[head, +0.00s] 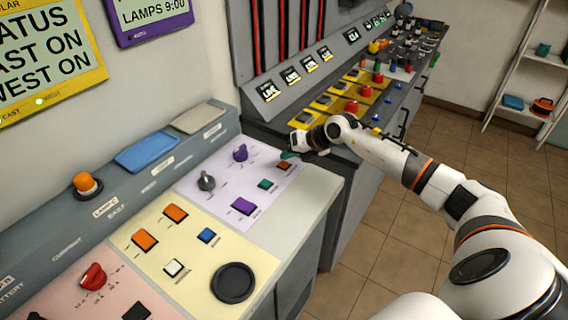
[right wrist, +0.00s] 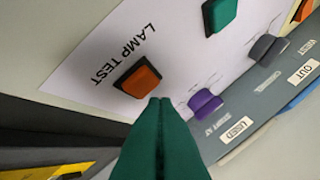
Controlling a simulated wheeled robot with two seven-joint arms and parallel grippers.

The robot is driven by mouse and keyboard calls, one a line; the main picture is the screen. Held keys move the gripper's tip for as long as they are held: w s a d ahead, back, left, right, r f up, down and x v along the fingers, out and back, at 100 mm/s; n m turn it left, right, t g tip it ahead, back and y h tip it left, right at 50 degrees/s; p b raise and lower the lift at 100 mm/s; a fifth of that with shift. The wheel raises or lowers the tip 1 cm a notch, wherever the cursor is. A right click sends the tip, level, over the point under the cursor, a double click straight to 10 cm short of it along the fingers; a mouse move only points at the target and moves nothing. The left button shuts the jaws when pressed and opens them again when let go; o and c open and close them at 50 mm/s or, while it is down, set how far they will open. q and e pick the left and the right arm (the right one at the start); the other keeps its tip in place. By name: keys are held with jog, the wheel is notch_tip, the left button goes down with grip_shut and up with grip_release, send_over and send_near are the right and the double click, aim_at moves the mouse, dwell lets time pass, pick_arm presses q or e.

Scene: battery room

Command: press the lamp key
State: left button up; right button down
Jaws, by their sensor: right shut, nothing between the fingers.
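The lamp key is an orange-red square key (right wrist: 139,80) with a dark rim, beside the printed words LAMP TEST in the right wrist view. In the head view it is the small key (head: 284,165) at the far right of the pale lilac panel. My right gripper (right wrist: 160,101) has green fingers, pressed together and empty. Their tips show just beside the key's lower right corner; I cannot tell whether they touch it. In the head view the right gripper (head: 289,155) is over the panel's far edge, by the key. My left gripper is not in view.
Near the key are a green key (head: 265,184), a purple key (head: 243,206), a purple knob (head: 240,153) and a grey knob (head: 206,182). Yellow and pink panels lie nearer. A second console with red buttons (head: 351,107) stands behind my right arm. Floor (head: 420,215) is open at right.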

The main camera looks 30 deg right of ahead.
aim_at(288, 164)
jog(key=shift+f, duration=0.1)
dwell(0.4)
jog(key=shift+f, duration=0.35)
jog(key=shift+f+b, duration=0.5)
dwell(0.8)
jog(key=shift+r+p, duration=0.7)
jog(key=shift+r, duration=0.2)
jog(key=shift+r, duration=0.1)
notch_tip(288, 164, up, 5)
jog(key=p, duration=0.3)
jog(key=shift+p, duration=0.4)
